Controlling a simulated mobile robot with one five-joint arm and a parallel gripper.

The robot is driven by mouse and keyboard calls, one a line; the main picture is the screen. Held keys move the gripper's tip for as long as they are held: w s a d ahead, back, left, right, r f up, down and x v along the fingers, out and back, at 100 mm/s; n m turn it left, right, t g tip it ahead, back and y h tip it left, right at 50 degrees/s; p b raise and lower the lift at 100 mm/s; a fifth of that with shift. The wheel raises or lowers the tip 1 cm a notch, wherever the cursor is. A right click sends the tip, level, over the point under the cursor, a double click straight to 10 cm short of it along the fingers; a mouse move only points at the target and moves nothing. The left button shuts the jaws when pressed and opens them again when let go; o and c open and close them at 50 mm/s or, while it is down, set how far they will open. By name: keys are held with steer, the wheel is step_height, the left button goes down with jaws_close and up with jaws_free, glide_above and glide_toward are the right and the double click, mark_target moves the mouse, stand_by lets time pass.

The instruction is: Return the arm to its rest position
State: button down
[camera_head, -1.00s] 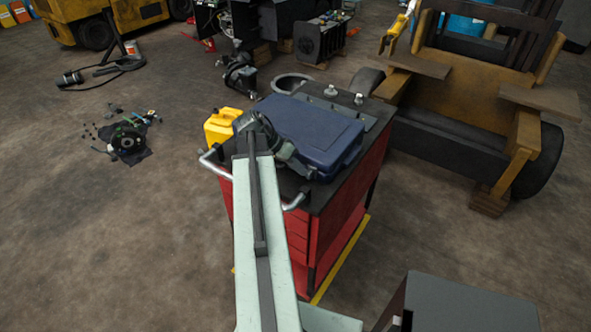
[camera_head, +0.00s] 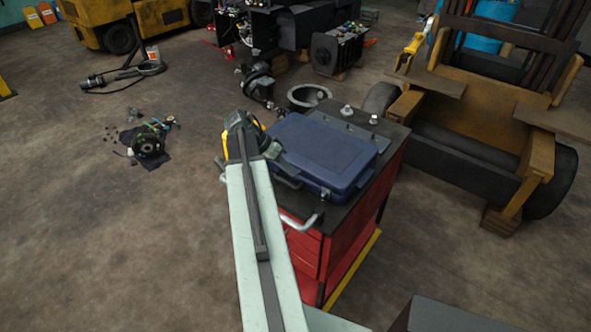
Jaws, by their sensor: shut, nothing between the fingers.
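My pale arm reaches up from the bottom of the head view to a dark wrist. My gripper (camera_head: 270,151) is beyond the wrist, at the near left corner of a blue case (camera_head: 322,150). It is small and partly hidden by my arm, but looks shut and empty. Whether it touches the case cannot be told. The case lies closed on top of a red tool cart (camera_head: 345,240). A yellow object (camera_head: 225,145) is mostly hidden behind my wrist.
The cart has a metal handle (camera_head: 303,219) on its near side. A forklift body (camera_head: 480,130) stands at the right. Loose parts (camera_head: 148,142) lie on the floor at the left.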

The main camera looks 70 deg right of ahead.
steer(key=shift+w, duration=0.15)
stand_by(0.3)
steer(key=w+a+f+n+t+h, duration=0.3)
steer(key=w+a+n, duration=0.5)
steer(key=w+a, duration=1.65)
steer(key=w+a+f+n+t+y, duration=0.1)
steer(key=w+a+n+t+y, duration=0.15)
steer(key=a+n, duration=0.9)
steer(key=w+a+f+n+t+y, duration=0.1)
steer(key=w+a+n+y, duration=0.2)
steer(key=a, duration=1.7)
step_height(320, 180, up, 6)
steer(key=s+p, duration=0.1)
steer(key=p, duration=0.4)
steer(key=shift+s+d+p, duration=0.2)
steer(key=shift+d+p, duration=0.15)
steer(key=shift+p, duration=0.05)
